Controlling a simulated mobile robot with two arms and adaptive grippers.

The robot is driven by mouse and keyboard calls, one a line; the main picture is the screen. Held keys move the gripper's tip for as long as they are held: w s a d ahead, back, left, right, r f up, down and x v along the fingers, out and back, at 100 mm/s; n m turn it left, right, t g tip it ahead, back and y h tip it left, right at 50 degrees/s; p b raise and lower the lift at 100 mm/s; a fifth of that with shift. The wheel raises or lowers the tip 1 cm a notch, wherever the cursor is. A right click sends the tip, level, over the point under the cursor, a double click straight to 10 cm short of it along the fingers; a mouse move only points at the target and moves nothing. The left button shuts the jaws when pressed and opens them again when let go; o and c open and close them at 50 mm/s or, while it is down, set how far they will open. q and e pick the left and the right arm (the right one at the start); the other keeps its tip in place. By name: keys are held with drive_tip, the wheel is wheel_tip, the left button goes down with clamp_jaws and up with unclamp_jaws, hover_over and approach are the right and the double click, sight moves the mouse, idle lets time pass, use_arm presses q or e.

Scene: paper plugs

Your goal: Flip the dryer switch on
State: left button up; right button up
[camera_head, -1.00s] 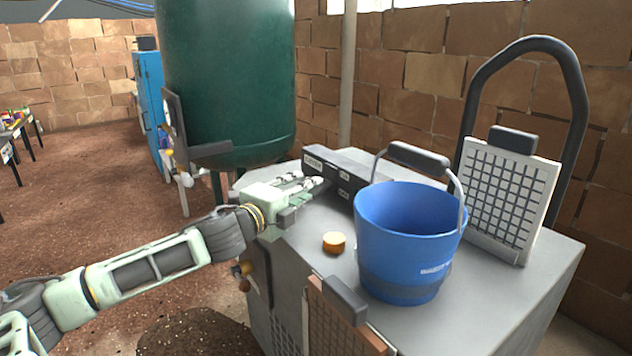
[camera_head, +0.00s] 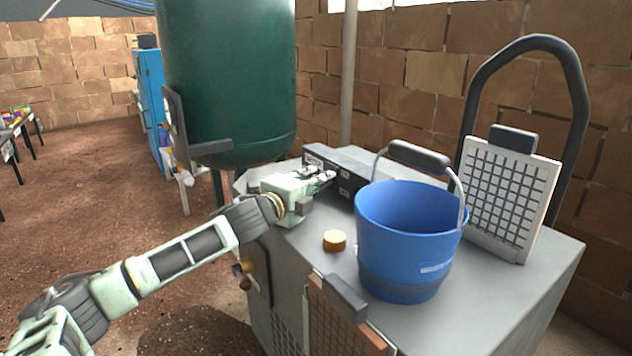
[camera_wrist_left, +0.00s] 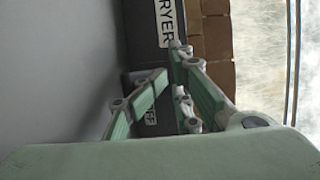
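A dark switch panel (camera_head: 349,172) with small white labels runs along the back edge of the grey cabinet top. In the left wrist view, a label ending in "RYER" (camera_wrist_left: 166,22) shows on the dark panel (camera_wrist_left: 142,30), just past my fingertips. The dryer switch itself cannot be made out; my fingers cover part of the panel. My left gripper (camera_head: 328,177) is at the panel's front side, fingers pointing toward it. In the left wrist view the fingers (camera_wrist_left: 172,75) converge with a small gap, holding nothing visible; contact cannot be told. My right gripper is out of view.
A blue bucket (camera_head: 404,240) with a raised handle stands on the cabinet top (camera_head: 490,290), right of my gripper. A green tank (camera_head: 228,80) stands behind left. A gridded panel (camera_head: 508,200) is at the right.

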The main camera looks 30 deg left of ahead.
use_arm(q)
clamp_jaws()
drive_tip(key=shift+f, duration=0.2)
idle(0.4)
drive_tip(key=shift+s, duration=0.2)
drive_tip(key=shift+a, duration=0.1)
drive_tip(key=shift+c, duration=0.5)
unclamp_jaws()
drive_tip(key=shift+w, duration=0.2)
drive_tip(key=o, duration=0.4)
drive_tip(key=shift+r, duration=0.1)
